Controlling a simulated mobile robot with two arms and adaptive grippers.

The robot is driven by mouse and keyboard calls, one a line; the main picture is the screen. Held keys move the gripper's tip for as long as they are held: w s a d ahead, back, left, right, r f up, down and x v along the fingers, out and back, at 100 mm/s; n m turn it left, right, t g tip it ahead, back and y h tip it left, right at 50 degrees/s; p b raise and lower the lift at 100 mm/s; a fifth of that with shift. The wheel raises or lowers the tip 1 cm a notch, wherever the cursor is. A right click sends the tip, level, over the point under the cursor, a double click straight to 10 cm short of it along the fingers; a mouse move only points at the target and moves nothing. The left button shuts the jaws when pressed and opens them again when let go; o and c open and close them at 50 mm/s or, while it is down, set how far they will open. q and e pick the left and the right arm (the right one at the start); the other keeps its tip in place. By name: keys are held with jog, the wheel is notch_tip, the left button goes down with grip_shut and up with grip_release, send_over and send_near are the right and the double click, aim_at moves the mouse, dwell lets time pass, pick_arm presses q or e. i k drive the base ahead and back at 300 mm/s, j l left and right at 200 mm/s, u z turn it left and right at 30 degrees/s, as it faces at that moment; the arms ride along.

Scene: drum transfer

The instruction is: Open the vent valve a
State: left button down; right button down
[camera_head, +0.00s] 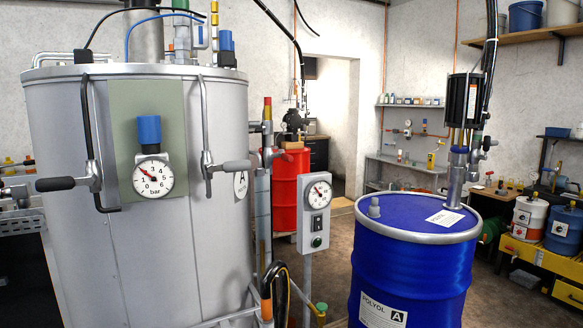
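A large grey metal tank (170,240) fills the left side. A round bar gauge (153,175) with a blue knob (149,130) above it sits on its green front panel. Pipes and blue-capped fittings (226,42) stand on the tank's lid. A blue drum (408,265) labelled POLYOL A stands at right, with a grey cap (374,207) and a pump tube (457,170) on its lid. I cannot tell which fitting is vent valve a. Neither gripper shows.
A gauge box (317,205) on a post stands between the tank and the drum. A red drum (288,195) is behind it. Shelves (410,105) and a yellow rack (530,262) with small drums line the right. Some floor shows beyond the blue drum.

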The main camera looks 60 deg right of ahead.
aim_at(242, 165)
jog(key=z, duration=1.55)
